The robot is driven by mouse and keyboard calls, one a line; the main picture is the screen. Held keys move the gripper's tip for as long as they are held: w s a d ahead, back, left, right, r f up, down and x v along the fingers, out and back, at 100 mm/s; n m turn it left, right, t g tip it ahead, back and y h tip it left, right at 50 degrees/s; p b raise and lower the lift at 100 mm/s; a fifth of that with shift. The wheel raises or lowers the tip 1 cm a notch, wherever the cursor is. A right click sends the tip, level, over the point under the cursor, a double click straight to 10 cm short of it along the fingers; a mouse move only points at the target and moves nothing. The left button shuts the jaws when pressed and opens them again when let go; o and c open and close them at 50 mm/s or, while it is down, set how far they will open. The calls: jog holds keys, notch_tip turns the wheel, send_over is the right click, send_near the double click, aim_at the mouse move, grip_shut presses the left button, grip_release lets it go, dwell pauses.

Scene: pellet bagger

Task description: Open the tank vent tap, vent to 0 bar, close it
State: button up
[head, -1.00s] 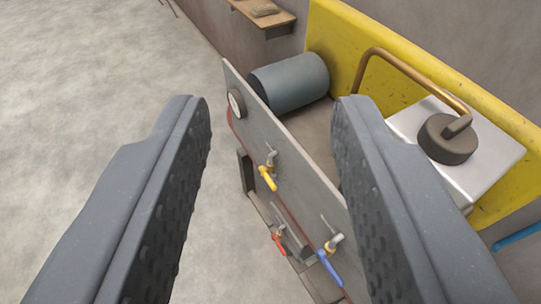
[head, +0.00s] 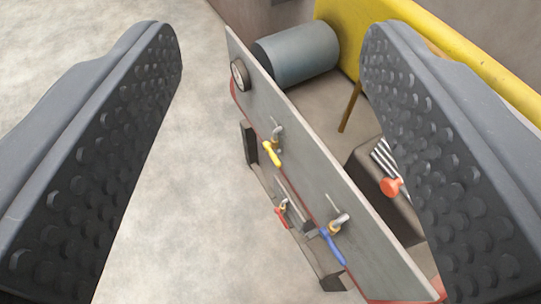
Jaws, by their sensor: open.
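A grey upright panel (head: 300,165) carries a round gauge (head: 239,74) at its far end; its reading is too small to tell. Three lever taps show along it: a yellow tap (head: 271,153), a red tap (head: 281,216) lower down, and a blue tap (head: 332,246) nearest me. I cannot tell which is the tank vent tap. A grey cylindrical tank (head: 297,54) lies behind the panel. My gripper (head: 272,45) is open and empty, its two studded fingers on either side of the panel in the picture, touching no tap.
A yellow wall or frame (head: 440,45) stands behind the panel at the right. An orange-red knob (head: 391,187) beside a black-and-white striped piece (head: 384,155) is partly hidden by my right finger. The concrete floor (head: 190,200) left of the panel is clear.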

jog(key=shift+c, duration=1)
jog(key=shift+w+f, duration=0.15)
jog(key=shift+c, duration=0.2)
jog(key=w+d+f+g+h+b, duration=0.1)
jog(key=w+f+g+h, duration=0.1)
jog(key=w+f, duration=0.5)
jog(key=w+d+f+g+h, duration=0.1)
jog(key=w+f+g+h, duration=0.2)
jog(key=f, duration=0.6)
jog(key=n+g+h+b, duration=0.2)
jog(key=n+g+h, duration=0.25)
jog(key=h, duration=0.45)
send_near(273, 161)
jog(key=s+d+r, duration=0.3)
jog(key=d+r, duration=0.4)
jog(key=r, duration=0.2)
jog(key=a+f+n+t+h+b, duration=0.1)
jog(key=a+f+n+t+h, duration=0.15)
jog(key=a+f, duration=0.8)
jog(key=shift+m+t+y, duration=0.3)
jog(key=shift+m+y, duration=0.15)
jog(key=shift+m, duration=0.05)
jog(key=b+x, duration=0.1)
jog(key=x, duration=0.4)
jog(key=b+x, duration=0.1)
jog(key=x, duration=0.4)
jog(key=f+x, duration=0.1)
jog(key=x, duration=0.4)
jog(key=shift+s+b, duration=0.1)
jog(key=shift+b, duration=0.3)
